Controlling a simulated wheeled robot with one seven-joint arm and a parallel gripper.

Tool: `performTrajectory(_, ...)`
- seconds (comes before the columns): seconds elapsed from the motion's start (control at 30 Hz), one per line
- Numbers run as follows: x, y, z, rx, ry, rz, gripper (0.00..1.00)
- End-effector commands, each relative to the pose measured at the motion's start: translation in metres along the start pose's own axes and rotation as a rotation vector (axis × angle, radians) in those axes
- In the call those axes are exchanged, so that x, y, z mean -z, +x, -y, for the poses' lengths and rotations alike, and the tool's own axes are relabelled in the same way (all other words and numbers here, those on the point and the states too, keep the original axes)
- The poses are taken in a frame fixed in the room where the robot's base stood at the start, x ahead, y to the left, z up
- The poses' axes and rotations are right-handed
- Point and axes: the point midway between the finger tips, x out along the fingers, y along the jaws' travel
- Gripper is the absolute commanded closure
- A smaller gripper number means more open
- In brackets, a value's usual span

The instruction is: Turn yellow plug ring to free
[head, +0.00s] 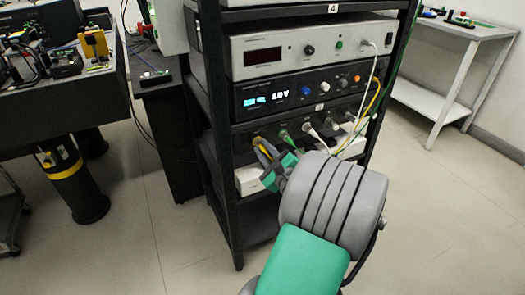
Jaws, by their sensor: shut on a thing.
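The yellow plug (259,141) sits at the left end of the row of plugs on the front of the rack's lower black panel. It is small in the head view, and its ring is mostly hidden by my fingers. My gripper (264,152) is at this plug, its fingers closed around the plug's near end. My grey and green arm reaches up to it from the bottom right. I cannot tell which way the ring is turned.
A green plug (284,134) is close to the right of my gripper, with white-cabled plugs (307,128) further right. White and yellow cables (374,100) hang down the rack's right side. The black rack post (219,150) stands just left. Open floor (160,225) lies left.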

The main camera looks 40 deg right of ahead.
Motion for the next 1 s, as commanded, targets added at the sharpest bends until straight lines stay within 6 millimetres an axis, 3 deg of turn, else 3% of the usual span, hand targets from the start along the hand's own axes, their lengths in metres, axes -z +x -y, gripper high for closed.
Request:
performTrajectory(0.5, 0.0005, 0.0002, -0.0011, 0.0, -0.453, 0.002, 1.0)
performTrajectory(1.0, -0.0007, 0.0003, 0.0003, 0.001, -0.64, 0.002, 1.0)
